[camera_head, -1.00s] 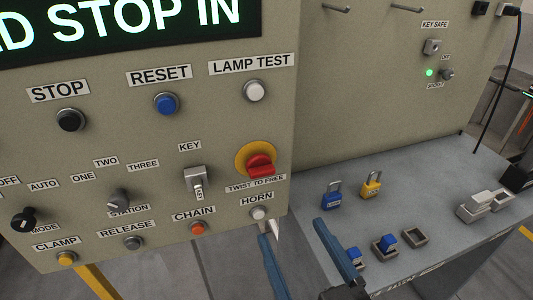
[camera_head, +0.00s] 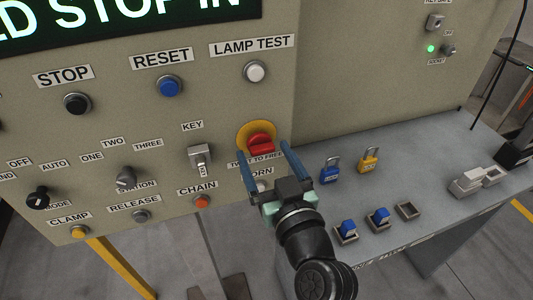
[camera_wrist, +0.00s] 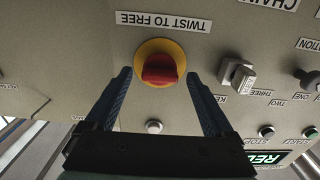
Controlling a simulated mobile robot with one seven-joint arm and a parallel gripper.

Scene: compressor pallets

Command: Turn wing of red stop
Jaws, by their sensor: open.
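The red stop (camera_head: 261,144) is a red knob with a raised wing on a round yellow plate (camera_head: 243,133), on the control panel above the "TWIST TO FREE" label. In the wrist view the red stop (camera_wrist: 160,69) is upside down, its wing lying roughly across the picture. My gripper (camera_head: 262,149) is open, its two blue fingers pointing at the panel on either side of the stop. In the wrist view my gripper (camera_wrist: 163,75) has its fingertips left and right of the yellow plate (camera_wrist: 159,46). A gap shows between each finger and the red knob.
The key switch (camera_head: 200,158) is left of the stop. The lamp test button (camera_head: 255,71) is above, and the chain button (camera_head: 202,201) is lower left. A grey shelf (camera_head: 420,165) at right holds a blue padlock (camera_head: 329,173) and a yellow padlock (camera_head: 368,160).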

